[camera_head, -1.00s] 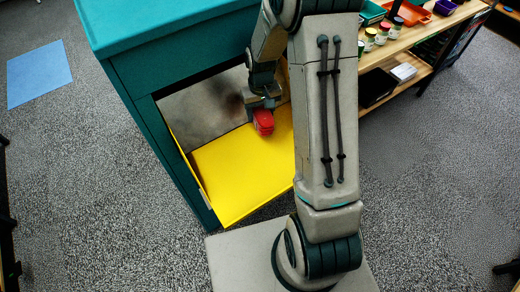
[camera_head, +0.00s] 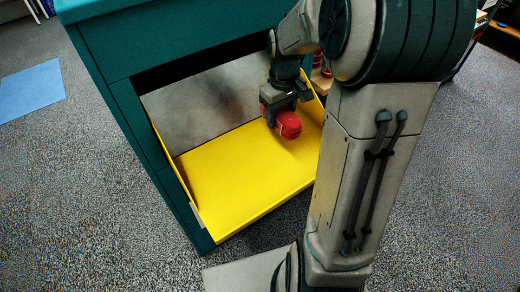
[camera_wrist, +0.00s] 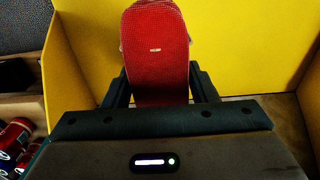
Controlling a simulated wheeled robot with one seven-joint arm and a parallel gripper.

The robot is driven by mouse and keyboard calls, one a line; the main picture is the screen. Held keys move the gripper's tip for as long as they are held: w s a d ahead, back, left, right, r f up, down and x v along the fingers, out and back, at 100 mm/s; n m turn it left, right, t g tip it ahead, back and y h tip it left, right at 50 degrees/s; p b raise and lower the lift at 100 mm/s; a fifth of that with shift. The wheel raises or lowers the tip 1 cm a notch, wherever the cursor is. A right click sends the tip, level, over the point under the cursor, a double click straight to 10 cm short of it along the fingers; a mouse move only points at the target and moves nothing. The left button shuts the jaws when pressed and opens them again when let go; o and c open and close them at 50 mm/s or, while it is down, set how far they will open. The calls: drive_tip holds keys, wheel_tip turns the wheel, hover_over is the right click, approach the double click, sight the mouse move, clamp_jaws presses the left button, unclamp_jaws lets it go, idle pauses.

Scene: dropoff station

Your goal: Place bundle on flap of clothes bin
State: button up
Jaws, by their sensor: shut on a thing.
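The red bundle (camera_head: 288,124) is in my gripper (camera_head: 276,110), at the right part of the yellow flap (camera_head: 235,180) in the head view. The bundle also fills the upper middle of the wrist view (camera_wrist: 157,50), with a dark finger on each side of it. My gripper is shut on it. The flap is folded out from the teal clothes bin (camera_head: 180,45), with low side walls and a grey metal panel behind it. The bundle is over the flap; I cannot tell whether it touches the surface.
A blue mat (camera_head: 30,92) lies on the floor at the left. The flap's left and front parts are bare. My arm hides much of the right side.

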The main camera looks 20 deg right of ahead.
hover_over(260, 156)
wheel_tip(260, 156, down, 4)
drive_tip(key=shift+f, duration=2.2)
drive_tip(key=shift+f, duration=0.1)
drive_tip(key=shift+f, duration=0.15)
drive_tip(key=o, duration=1)
drive_tip(key=shift+o, duration=0.2)
